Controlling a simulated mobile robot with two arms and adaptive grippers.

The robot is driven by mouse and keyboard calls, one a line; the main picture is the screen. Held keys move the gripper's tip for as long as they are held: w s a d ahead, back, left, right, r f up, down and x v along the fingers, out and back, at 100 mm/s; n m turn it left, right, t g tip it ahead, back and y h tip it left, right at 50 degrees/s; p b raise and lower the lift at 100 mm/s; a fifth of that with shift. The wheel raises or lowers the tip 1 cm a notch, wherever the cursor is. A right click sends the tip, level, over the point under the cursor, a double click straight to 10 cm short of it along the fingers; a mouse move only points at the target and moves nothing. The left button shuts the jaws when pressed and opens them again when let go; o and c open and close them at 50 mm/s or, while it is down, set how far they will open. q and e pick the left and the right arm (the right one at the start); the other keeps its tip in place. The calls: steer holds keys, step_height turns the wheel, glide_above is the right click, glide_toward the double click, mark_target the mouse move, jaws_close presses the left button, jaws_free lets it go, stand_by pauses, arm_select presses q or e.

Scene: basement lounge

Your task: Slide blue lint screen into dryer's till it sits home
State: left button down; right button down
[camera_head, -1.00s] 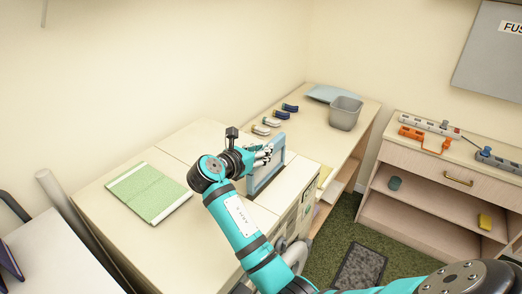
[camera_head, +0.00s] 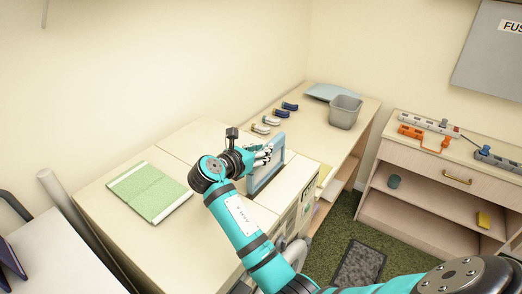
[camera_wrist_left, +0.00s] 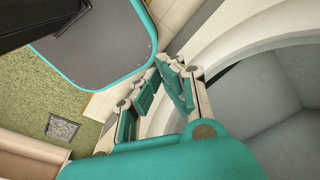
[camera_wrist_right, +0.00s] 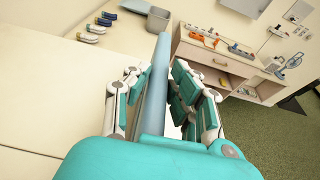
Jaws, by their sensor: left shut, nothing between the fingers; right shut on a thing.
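The blue lint screen (camera_head: 266,184) stands upright at the right part of the pale machine top. My right gripper (camera_head: 263,155) is shut on it from the left. In the right wrist view the screen (camera_wrist_right: 154,90) shows edge-on between the fingers. I take the pale machine to be the dryer (camera_head: 289,196); its slot is hidden, and I cannot tell whether the screen's lower edge is in it. My left gripper (camera_wrist_left: 168,75) is shut and empty in the left wrist view, beside a large round pale opening (camera_wrist_left: 245,72) with a grey interior.
Behind are a grey bin (camera_head: 345,113) and several small coloured objects (camera_head: 271,121) on a counter. A shelf unit (camera_head: 440,170) with power strips stands at right. Green carpet (camera_head: 345,225) lies between.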

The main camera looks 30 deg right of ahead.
mark_target(249, 176)
steer(key=shift+f+b, duration=0.65)
steer(key=shift+f, duration=2.8)
steer(key=c, duration=1.1)
jaws_free()
steer(key=shift+a, duration=0.1)
steer(key=v, duration=0.7)
steer(key=shift+s+a, duration=0.1)
steer(key=shift+a, duration=0.1)
